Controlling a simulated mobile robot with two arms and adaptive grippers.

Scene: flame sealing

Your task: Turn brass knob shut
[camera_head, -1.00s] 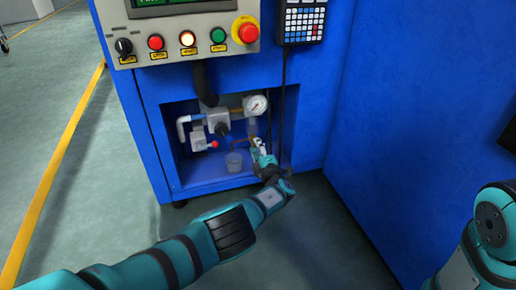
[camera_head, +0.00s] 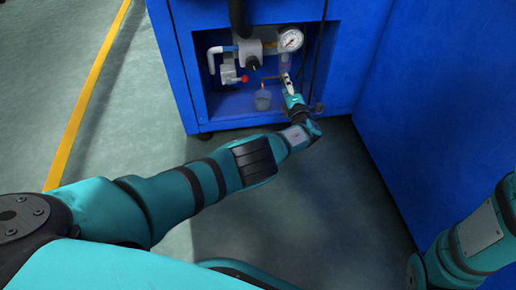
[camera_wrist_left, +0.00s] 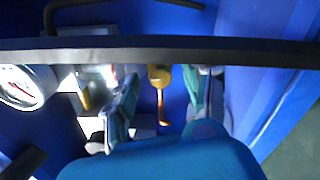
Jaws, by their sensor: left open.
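A brass fitting (camera_wrist_left: 159,76) with a thin copper-coloured tube below it shows in the left wrist view; I take it for the brass knob. My left gripper (camera_wrist_left: 166,84) is open, with one finger on each side of this fitting. I cannot tell if either finger touches it. In the head view my left gripper (camera_head: 287,84) is inside the cabinet opening, below the round pressure gauge (camera_head: 290,39), and hides the knob there. A copper pipe (camera_head: 267,78) runs beside the gripper. My right arm shows at the right edge, but its gripper is out of view.
The blue cabinet (camera_head: 181,60) frames the opening around my left gripper. Inside are a grey valve block (camera_head: 249,49), a red knob (camera_head: 245,79) and a clear cup (camera_head: 262,100). A dark bar (camera_wrist_left: 200,50) crosses the wrist view. Floor in front is clear.

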